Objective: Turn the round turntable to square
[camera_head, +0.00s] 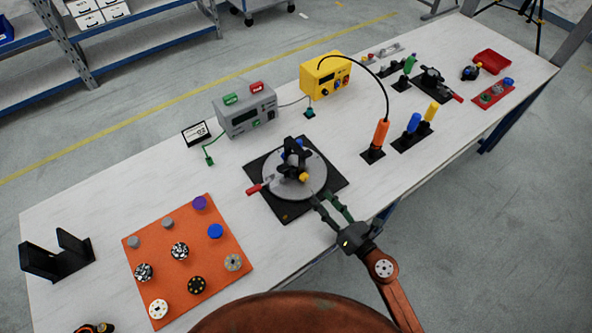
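The round turntable (318,168) is a grey disc on a black square base plate (285,211) near the middle of the table. A black fixture (292,160) with blue and yellow parts stands on the disc. A red-tipped handle (254,189) sticks out at the disc's left side. My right gripper (325,198) comes in from the lower right, its two dark fingers apart at the disc's near edge. I see nothing between the fingers; I cannot tell whether they touch the disc.
An orange board (209,262) with several round pieces lies at left, beside a black bracket (55,258). A grey box (246,109) and a yellow box (325,77) stand behind the turntable. An orange-handled tool (381,133) with a cable stands at right. White table (110,197) is bare between.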

